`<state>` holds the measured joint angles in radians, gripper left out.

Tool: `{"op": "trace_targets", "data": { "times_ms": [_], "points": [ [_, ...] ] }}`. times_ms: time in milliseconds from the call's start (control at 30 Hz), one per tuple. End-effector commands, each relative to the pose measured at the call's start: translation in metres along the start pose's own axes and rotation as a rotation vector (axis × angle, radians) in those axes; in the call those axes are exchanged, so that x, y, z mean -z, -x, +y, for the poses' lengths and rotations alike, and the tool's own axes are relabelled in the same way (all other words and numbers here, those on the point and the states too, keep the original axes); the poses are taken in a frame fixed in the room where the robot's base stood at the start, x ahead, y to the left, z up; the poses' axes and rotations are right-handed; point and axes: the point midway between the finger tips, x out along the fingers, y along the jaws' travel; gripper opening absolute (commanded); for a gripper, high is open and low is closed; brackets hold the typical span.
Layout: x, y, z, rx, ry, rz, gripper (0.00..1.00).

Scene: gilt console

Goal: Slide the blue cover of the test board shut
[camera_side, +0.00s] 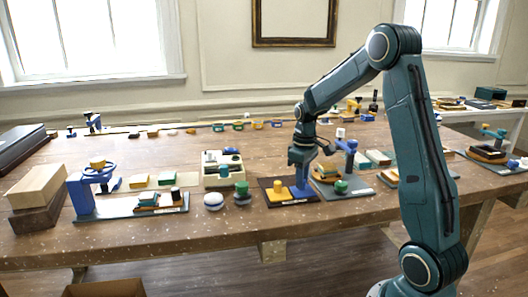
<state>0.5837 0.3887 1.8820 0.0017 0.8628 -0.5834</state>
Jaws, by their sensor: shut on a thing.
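The test board is most likely the small dark board (270,198) near the table's front edge, right of centre. A yellow block (279,187) stands on it. A blue piece (302,189), apparently the blue cover with an upright part, is at the board's right side. My gripper (300,164) points down right over this blue piece and is shut on its upper part. The fingertips are small and dark here, so the exact grip is hard to see. How far the cover has slid cannot be told.
Left of the board are a green-topped piece (242,188) and a white round piece (213,200). A blue clamp stand (83,190) stands further left. Close on the right is a board with a green knob (341,187). The wooden table (150,235) is bare along its front.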

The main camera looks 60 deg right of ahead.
Motion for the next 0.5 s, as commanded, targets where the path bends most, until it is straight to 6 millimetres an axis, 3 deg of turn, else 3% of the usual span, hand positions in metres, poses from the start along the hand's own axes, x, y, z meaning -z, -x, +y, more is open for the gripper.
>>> {"op": "trace_targets", "data": {
  "times_ms": [200,233,300,500],
  "points": [
    [-0.0023,0.0015,-0.0033,0.008,0.005,-0.008,0.00],
    [-0.0022,0.0014,-0.0033,0.008,0.005,-0.008,0.26],
    [-0.0021,0.0011,-0.0031,0.008,0.004,-0.008,0.40],
    [-0.0018,0.0005,-0.0023,0.007,0.003,-0.007,0.43]
  ]
}}
